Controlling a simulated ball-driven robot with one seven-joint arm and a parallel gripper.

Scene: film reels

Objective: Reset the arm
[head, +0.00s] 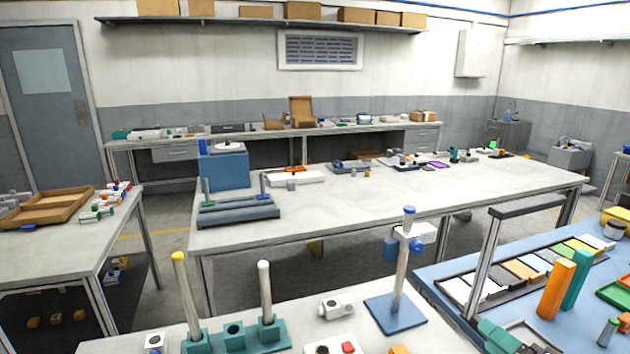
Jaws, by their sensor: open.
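My arm and gripper do not show in the head view. A blue box (225,172) on the middle table (400,205) has a round white piece (230,147) on top. Next to the box is a dark slotted rack (238,212) with upright posts. On the near bench (270,346) is a teal base (233,337) with two tall rods, one yellow-tipped and one white-tipped. To its right a blue-footed stand (396,313) holds an upright post with a blue and white clamp.
A frame with a dark top bar (527,205) rises at the blue right table (450,268), near tall orange (556,289) and teal (577,278) blocks. A wooden tray (45,208) is on the left table. The middle table's centre is mostly clear.

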